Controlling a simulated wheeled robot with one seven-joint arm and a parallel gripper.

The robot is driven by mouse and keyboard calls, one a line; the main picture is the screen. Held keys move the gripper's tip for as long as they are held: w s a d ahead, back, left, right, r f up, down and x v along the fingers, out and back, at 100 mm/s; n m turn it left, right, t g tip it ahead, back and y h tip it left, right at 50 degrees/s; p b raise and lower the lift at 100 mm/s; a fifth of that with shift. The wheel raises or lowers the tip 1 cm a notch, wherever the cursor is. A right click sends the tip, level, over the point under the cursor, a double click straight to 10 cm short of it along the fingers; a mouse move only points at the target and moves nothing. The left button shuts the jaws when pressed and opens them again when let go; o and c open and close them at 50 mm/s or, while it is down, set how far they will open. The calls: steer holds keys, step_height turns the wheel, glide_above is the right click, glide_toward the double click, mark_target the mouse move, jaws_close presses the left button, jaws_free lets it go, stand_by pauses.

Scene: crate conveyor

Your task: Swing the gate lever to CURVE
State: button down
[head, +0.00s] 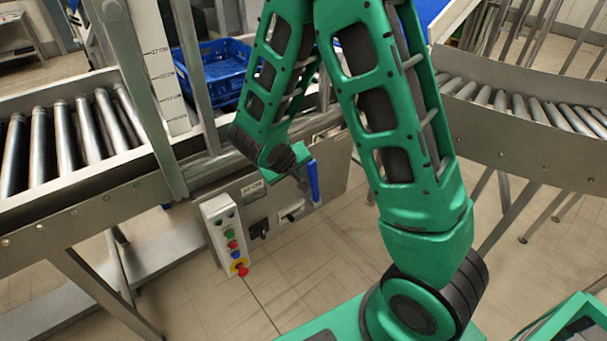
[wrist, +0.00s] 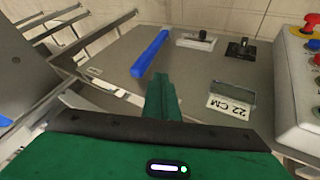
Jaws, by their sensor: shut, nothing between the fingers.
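The blue lever (head: 313,181) is a plain bar on the grey control panel below the conveyor, standing nearly upright in the head view. It also shows in the wrist view (wrist: 150,53), slanting just beyond my fingertips. My gripper (head: 301,181) is shut and empty, close to the left of the lever in the head view. In the wrist view the closed fingers (wrist: 162,88) point at the panel near the lever's lower end. I cannot tell whether they touch it. No CURVE marking is readable.
Roller conveyors (head: 60,135) stand left and right; a blue crate (head: 217,72) is behind.

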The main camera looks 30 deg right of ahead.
steer(key=w+d+r+x, duration=0.1)
steer(key=x, duration=1.1)
steer(key=shift+d+r, duration=0.2)
steer(key=shift+d, duration=0.05)
